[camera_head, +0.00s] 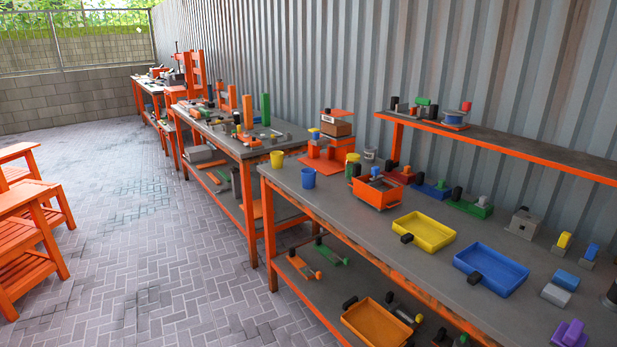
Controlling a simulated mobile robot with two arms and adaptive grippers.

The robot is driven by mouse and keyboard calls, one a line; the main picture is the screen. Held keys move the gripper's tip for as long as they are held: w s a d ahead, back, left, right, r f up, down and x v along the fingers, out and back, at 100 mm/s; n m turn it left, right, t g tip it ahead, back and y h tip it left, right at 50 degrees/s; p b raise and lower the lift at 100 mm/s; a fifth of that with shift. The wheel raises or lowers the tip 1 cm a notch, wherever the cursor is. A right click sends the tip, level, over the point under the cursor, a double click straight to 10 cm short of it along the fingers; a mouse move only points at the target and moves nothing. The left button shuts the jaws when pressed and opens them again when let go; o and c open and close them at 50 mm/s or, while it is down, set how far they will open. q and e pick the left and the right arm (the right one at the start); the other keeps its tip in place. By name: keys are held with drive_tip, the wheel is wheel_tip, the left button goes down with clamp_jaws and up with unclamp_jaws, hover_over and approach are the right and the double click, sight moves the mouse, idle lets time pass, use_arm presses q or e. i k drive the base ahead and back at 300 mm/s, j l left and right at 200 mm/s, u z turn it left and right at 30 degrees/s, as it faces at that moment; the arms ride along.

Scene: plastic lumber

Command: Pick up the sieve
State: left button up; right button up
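No thing in the head view is clearly a sieve. Several shallow trays with black grips stand about: a yellow tray (436,246) and a blue tray (507,286) on the near table's top, and an orange tray (350,322) on its lower shelf. A deeper orange box (381,198) stands behind the yellow tray with small items in or beside it. I cannot tell whether any of these has a mesh bottom. Neither of my grippers is in view.
The near table (345,222) also holds yellow and blue cups (308,178), small coloured blocks and a purple piece (570,334). A wall shelf (500,143) hangs above its back edge. More tables stand beyond. Orange benches (30,225) stand left; the paved floor (150,250) between is clear.

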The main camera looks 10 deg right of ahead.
sight(388, 195)
drive_tip(key=i+j+z, duration=0.2)
drive_tip(key=i, duration=0.35)
drive_tip(key=i+j+z, duration=0.2)
drive_tip(key=i, duration=0.35)
drive_tip(key=l, duration=0.1)
